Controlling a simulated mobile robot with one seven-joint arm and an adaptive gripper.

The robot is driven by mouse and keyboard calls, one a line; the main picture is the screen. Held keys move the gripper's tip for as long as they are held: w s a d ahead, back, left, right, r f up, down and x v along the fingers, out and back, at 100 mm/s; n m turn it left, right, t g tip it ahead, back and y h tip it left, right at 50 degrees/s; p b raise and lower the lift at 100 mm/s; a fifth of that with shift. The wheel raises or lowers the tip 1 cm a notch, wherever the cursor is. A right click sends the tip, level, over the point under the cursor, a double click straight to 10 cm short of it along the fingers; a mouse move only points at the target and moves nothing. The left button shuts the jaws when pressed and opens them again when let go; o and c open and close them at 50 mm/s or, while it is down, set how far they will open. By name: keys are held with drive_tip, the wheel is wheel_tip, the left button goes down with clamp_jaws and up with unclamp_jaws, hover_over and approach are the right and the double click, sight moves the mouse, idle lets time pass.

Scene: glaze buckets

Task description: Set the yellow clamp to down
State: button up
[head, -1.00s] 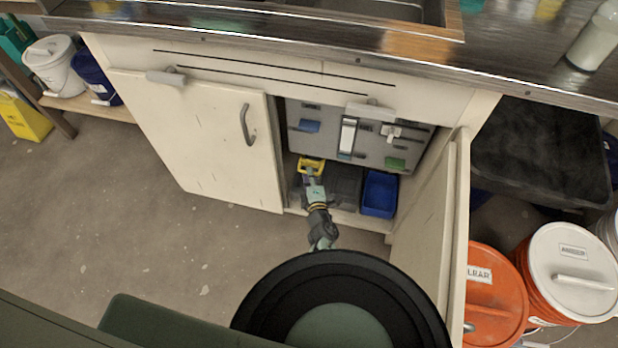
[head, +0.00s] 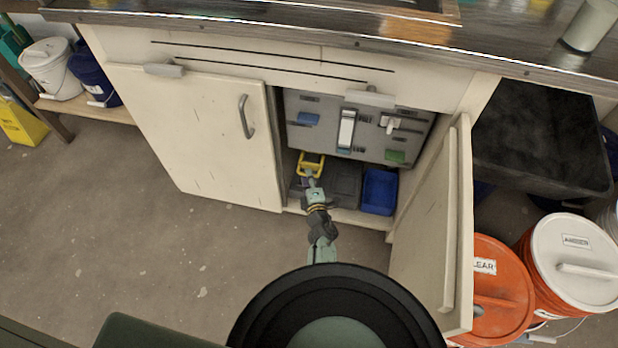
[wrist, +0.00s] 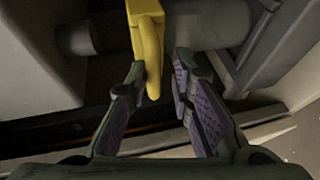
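The yellow clamp (head: 320,158) shows as a small yellow loop inside the open cabinet, low and left of centre. In the wrist view its yellow bar (wrist: 146,40) comes down from the top edge to between my fingers. My gripper (wrist: 160,75) is open, with a finger on either side of the bar's lower end. The bar is nearer the left finger, and I cannot tell whether they touch. In the head view my gripper (head: 311,180) is just in front of the clamp and hides part of its lower side.
A grey panel (head: 300,137) with blue, white and green fittings is at the cabinet's back. A blue bin (head: 379,192) stands right of my gripper. The left door (head: 195,140) is shut; the right door (head: 432,225) stands open, with orange buckets (head: 498,300) beyond it.

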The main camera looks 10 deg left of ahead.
drive_tip(key=shift+o, duration=0.8)
drive_tip(key=shift+r, duration=0.1)
